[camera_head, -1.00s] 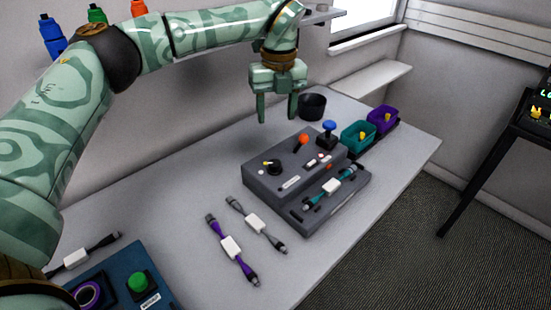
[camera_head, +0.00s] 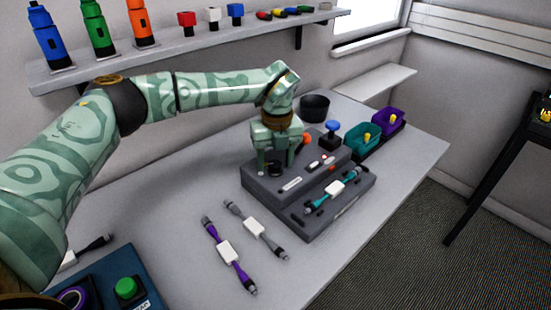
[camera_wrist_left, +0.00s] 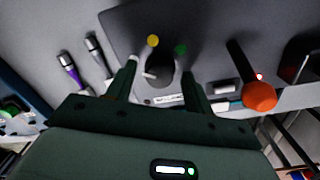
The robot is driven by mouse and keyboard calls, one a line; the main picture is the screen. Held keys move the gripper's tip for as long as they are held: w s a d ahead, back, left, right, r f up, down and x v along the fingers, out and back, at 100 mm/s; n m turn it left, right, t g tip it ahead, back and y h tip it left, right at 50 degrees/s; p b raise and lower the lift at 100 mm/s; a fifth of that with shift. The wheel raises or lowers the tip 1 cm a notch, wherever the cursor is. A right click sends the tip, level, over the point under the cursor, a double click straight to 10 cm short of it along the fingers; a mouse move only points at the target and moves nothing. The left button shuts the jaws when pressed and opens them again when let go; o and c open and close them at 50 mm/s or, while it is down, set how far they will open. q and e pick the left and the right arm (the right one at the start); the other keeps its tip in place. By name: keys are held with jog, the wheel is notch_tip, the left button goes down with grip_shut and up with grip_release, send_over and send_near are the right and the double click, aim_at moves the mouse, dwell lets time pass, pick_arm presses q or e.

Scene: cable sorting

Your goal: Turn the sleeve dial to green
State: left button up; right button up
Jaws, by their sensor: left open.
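The sleeve dial is a black knob (camera_wrist_left: 160,70) with a pale pointer, on the upper face of the dark grey station (camera_head: 292,182). In the left wrist view its pointer faces left. A yellow dot (camera_wrist_left: 153,40) and a green dot (camera_wrist_left: 181,49) lie beyond it, the green one to the right; a whitish spot shows by the left fingertip. My left gripper (camera_head: 276,166) is open and pointing down over the dial (camera_head: 274,168). In the wrist view its fingers (camera_wrist_left: 160,69) stand on either side of the knob; contact cannot be told. My right gripper is out of view.
An orange-topped lever (camera_wrist_left: 259,95) stands right of the dial. A teal cable (camera_head: 348,180) lies on the station's lower step. Purple (camera_head: 237,267) and grey (camera_head: 268,242) cables lie on the table in front. A blue-topped joystick (camera_head: 331,130) and teal (camera_head: 363,142) and purple (camera_head: 388,120) bins stand beyond.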

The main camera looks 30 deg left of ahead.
pick_arm(q)
jog(key=c, duration=1)
